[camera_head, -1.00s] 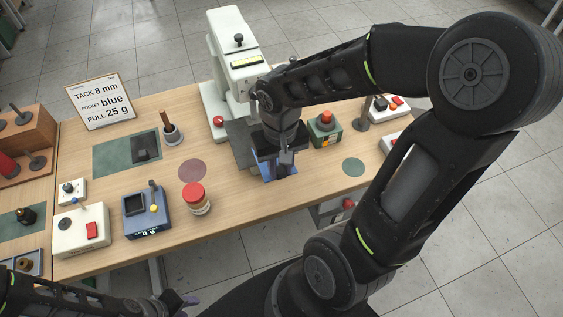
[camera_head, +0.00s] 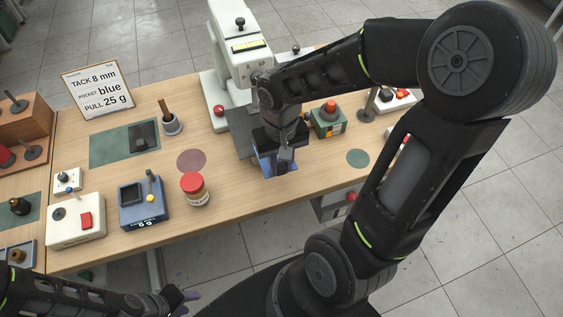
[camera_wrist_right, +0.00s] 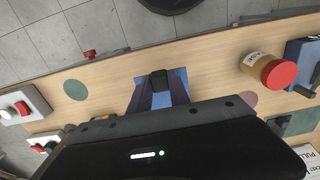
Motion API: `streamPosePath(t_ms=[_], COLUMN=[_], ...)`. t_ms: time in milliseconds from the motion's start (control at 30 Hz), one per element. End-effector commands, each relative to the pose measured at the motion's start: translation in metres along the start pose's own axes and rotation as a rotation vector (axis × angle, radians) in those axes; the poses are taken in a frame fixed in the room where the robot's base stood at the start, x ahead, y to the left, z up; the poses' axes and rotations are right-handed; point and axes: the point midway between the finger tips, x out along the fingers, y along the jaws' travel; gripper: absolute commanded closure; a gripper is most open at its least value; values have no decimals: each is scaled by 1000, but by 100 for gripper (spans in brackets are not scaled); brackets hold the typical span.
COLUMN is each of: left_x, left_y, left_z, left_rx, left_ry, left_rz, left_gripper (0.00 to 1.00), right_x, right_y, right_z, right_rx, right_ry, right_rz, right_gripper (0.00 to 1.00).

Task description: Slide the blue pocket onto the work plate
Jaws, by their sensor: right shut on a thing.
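The blue pocket (camera_head: 264,164) is at the front of the table, partly hidden by my right gripper (camera_head: 284,164). In the right wrist view the pocket (camera_wrist_right: 143,98) shows on both sides of the dark fingers (camera_wrist_right: 159,80), which are shut on it. The dark grey work plate (camera_head: 238,123) lies just behind and left of the pocket, below the white machine, partly covered by my right wrist. Whether pocket and plate touch is hidden. My left gripper (camera_head: 178,299) is low at the bottom left, away from the table objects; its jaws are unclear.
The white machine (camera_head: 233,55) stands behind the plate. A red-lidded jar (camera_head: 195,190) and blue gauge (camera_head: 143,204) stand to the left. The sign (camera_head: 95,92) reads pocket blue.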

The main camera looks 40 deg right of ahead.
Motion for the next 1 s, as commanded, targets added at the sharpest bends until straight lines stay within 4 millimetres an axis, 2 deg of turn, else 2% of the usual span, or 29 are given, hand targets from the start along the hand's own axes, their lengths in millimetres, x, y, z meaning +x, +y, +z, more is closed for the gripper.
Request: streamPosePath(t_ms=[33,1000], left_x=[4,-4], left_y=[-1,1], left_z=[0,1], left_rx=[1,-1], left_ry=[1,-2], left_rz=[1,-1], left_gripper=[64,64], right_x=[5,1], right_y=[0,0], right_z=[-2,-85], right_rx=[1,1], right_ry=[0,0], right_rz=[0,-1], right_gripper=[100,100])
